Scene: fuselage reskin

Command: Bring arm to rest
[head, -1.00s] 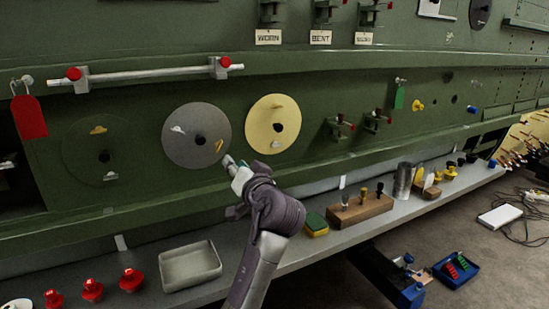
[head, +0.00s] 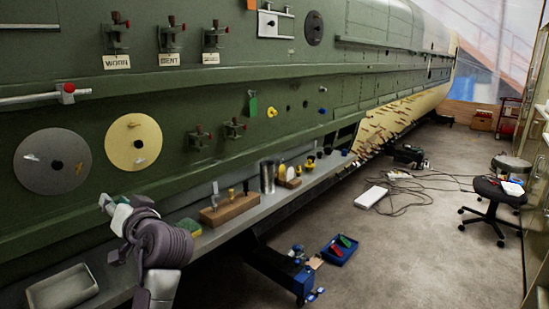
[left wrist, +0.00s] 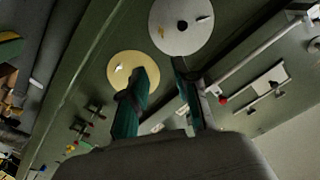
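My left arm comes up from the bottom left of the head view, and its left gripper (head: 108,205) is in front of the lower green panel, below the yellow disc (head: 134,142) and the grey disc (head: 53,162). In the left wrist view the left gripper (left wrist: 162,80) has its two teal fingers spread apart, with nothing between them. The yellow disc (left wrist: 128,78) is partly behind one finger there, and the grey disc (left wrist: 181,26) is at the top. My right gripper is in neither view.
A shelf runs under the panel, carrying a metal tray (head: 62,288), a sponge (head: 189,227), a wooden block with tools (head: 230,207) and a metal cup (head: 267,177). A blue bin (head: 339,250) is on the floor. Cables and a stool (head: 497,190) stand right; the floor between is mostly clear.

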